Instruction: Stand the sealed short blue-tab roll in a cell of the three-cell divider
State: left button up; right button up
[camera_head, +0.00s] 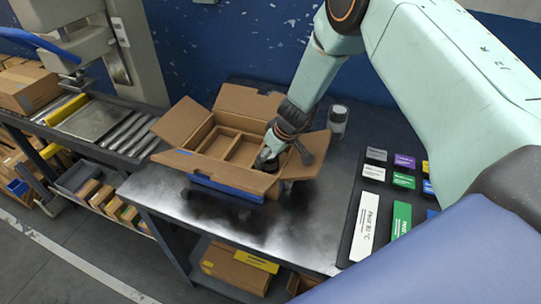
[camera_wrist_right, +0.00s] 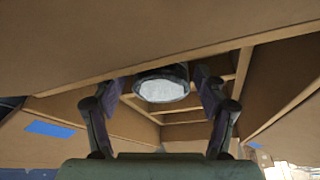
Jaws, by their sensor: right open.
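The three-cell divider (camera_head: 231,147) sits inside an open cardboard box on the dark table. My right gripper (camera_head: 268,160) reaches down into the right part of the box in the head view. In the right wrist view, a short dark-rimmed roll (camera_wrist_right: 162,90) with a pale round end lies between the fingers of the right gripper (camera_wrist_right: 162,100). The fingers are open, one on each side of it. Divider walls show behind the roll. No blue tab can be made out on it, and its lower part is hidden. My left gripper is out of view.
The box's raised flaps (camera_head: 250,102) surround the gripper closely. A clear jar (camera_head: 338,121) stands behind right of the box. A dark board with coloured cards (camera_head: 401,218) lies at right. The table front (camera_head: 290,235) is clear. A roller conveyor (camera_head: 122,128) stands left.

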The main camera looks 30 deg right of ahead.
jog(key=shift+w+a, duration=0.1)
jog(key=shift+w, duration=0.1)
jog(key=p+v, duration=0.5)
jog(key=v, duration=0.7)
jog(key=shift+r, duration=0.1)
jog(key=shift+s, duration=0.15)
